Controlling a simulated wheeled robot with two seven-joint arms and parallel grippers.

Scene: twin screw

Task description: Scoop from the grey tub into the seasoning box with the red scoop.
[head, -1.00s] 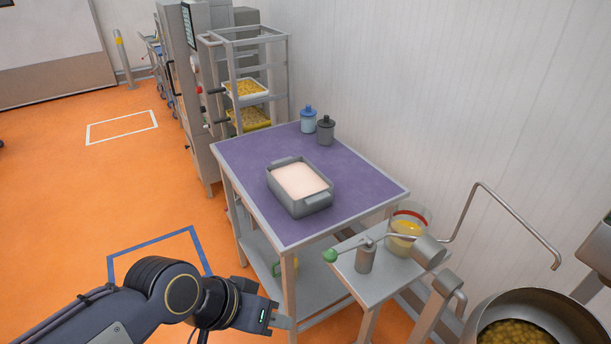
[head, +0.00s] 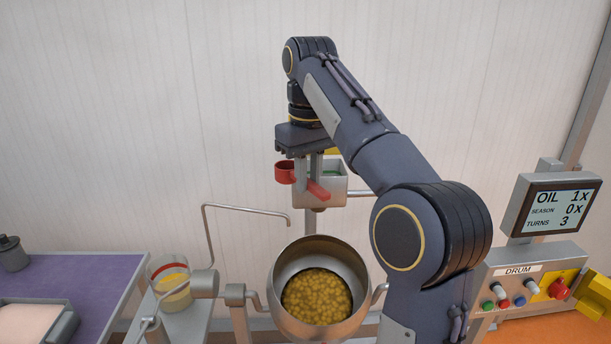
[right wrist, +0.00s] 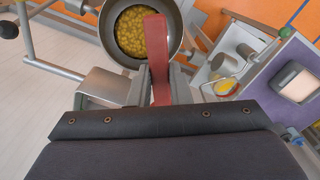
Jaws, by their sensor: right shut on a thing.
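My right gripper (head: 316,180) points down above the drum and is shut on the handle of the red scoop (head: 284,173). The scoop's round cup is left of the fingers in the head view. The handle (right wrist: 157,45) fills the middle of the right wrist view; the cup is hidden there. A pale grey box (head: 334,196), which looks like the seasoning box, is just behind and right of the fingers; I cannot tell whether they touch. The grey tub (head: 66,329) with pale pink contents is at the lower left, partly cut off. My left gripper is out of view.
The steel drum (head: 279,304) holds yellow pieces below my gripper. A bent steel pipe (head: 206,238) and a jug of yellow liquid (head: 174,288) stand left. The display (head: 552,207) reads OIL 1x, SEASON 0x, TURNS 3. A dark jar (head: 13,254) stands on the purple table.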

